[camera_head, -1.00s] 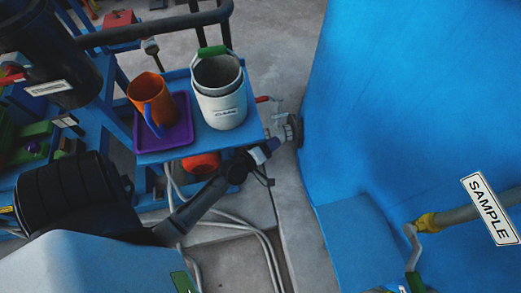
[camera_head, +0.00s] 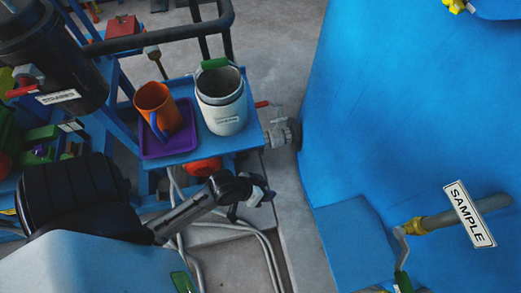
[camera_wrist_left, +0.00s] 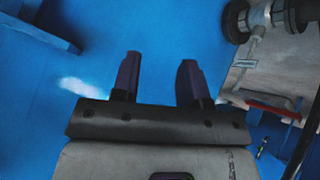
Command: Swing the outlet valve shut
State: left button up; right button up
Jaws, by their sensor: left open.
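A grey metal valve (camera_head: 282,132) joins the side of a large blue vessel (camera_head: 400,110), and a red lever (camera_head: 262,104) shows at its upper left. No label marks it as the outlet valve. In the left wrist view a grey valve (camera_wrist_left: 262,20) and a red lever (camera_wrist_left: 272,109) show at the right. My left gripper (camera_head: 266,194) is below the valve in the head view, apart from it. Its two dark fingers (camera_wrist_left: 158,65) are spread, with only blue surface between them. My right gripper is in neither view.
A blue stand carries a purple tray (camera_head: 184,150) with an orange mug (camera_head: 156,108), and a white canister (camera_head: 221,105) beside it. A pipe labelled SAMPLE (camera_head: 468,214) has a green-ended handle at lower right. Hoses (camera_head: 270,262) lie on the floor.

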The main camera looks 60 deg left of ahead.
pick_arm(q)
jog(key=shift+s+d+r+m+g+p, duration=0.15)
jog(key=shift+s+r+m+g+p, duration=0.25)
jog(key=shift+s, duration=0.5)
jog(key=shift+r, duration=0.1)
